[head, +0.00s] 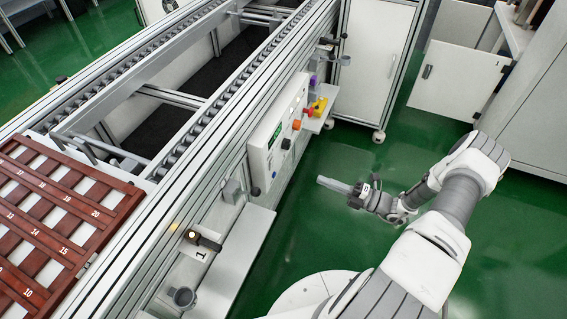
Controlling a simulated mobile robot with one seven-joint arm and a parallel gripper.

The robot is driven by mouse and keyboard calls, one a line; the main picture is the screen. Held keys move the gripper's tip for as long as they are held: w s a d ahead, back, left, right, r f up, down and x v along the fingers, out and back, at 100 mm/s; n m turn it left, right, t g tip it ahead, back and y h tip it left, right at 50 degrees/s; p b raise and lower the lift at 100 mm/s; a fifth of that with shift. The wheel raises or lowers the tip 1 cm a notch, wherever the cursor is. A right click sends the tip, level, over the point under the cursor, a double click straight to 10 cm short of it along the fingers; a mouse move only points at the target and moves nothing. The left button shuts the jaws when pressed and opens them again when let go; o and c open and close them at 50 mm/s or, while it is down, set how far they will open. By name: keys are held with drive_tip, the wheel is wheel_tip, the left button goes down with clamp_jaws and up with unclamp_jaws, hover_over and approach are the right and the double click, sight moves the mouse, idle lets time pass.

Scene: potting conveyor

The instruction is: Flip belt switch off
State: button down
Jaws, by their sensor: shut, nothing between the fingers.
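A white control panel (264,158) is mounted on the side of the conveyor, near the middle of the head view. It carries a small green strip (274,134), a black knob (286,143) and an orange knob (296,124). I cannot tell which control is the belt switch, or its position; no label is readable. My gripper (322,181) is to the right of the panel, clear of it, over the green floor. Its fingers point left toward the conveyor. It is shut and empty.
A yellow and red item (317,107) and a purple item (313,81) are by a small shelf beyond the panel. A grey ledge (240,245) runs below. A grey cup (184,297) sits nearer. The brown numbered tray (65,205) lies left. Green floor is open around my arm.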

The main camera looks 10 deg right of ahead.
idle(0.3)
drive_tip(key=b, duration=0.3)
approach(272, 164)
drive_tip(key=w+d+f+x, duration=0.1)
drive_tip(key=x, duration=0.5)
drive_tip(key=shift+w+a+r, duration=0.2)
drive_tip(key=shift+a+r, duration=0.3)
drive_tip(key=shift+r, duration=0.2)
